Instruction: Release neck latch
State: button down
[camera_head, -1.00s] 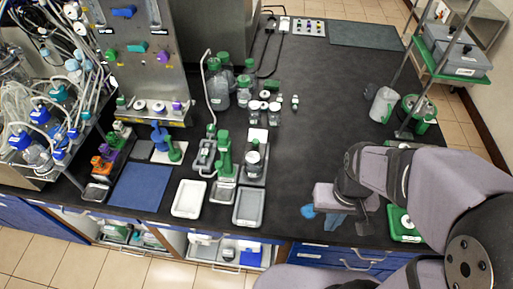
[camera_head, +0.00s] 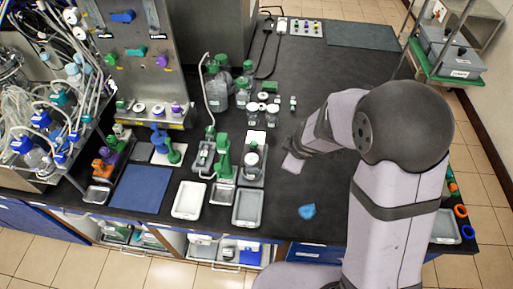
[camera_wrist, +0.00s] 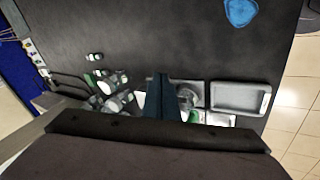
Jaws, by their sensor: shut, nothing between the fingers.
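A neck latch cannot be made out for certain in either view. A small jar with a white lid (camera_head: 252,159) stands in a grey holder (camera_head: 246,180) at the middle of the bench, beside a green upright device (camera_head: 223,162). In the wrist view the holder with the round jar (camera_wrist: 188,97) lies just right of my fingers, partly hidden by them. My gripper (camera_wrist: 161,80) is shut and empty, its dark blue fingers together. In the head view my wrist is right of the holder, above the bench, and the fingertips are hidden.
A grey tray (camera_head: 247,222) and a white tray (camera_head: 188,213) lie at the front edge. Several green-capped bottles (camera_head: 222,66) stand behind the holder. A blue piece (camera_head: 307,211) lies on the bare bench to the right. A steel panel (camera_head: 141,60) rises at left.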

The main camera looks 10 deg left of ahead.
jog(key=a+r+n+y, duration=0.2)
jog(key=a+y, duration=0.1)
jog(key=a, duration=0.5)
jog(key=shift+a+r+y, duration=0.15)
jog(key=shift+r+y, duration=0.05)
jog(key=shift+y, duration=0.2)
jog(key=shift+w+f, duration=0.1)
jog(key=shift+w, duration=0.05)
jog(key=b, duration=0.4)
send_near(251, 149)
jog(key=x, duration=0.4)
jog(key=shift+p, duration=0.35)
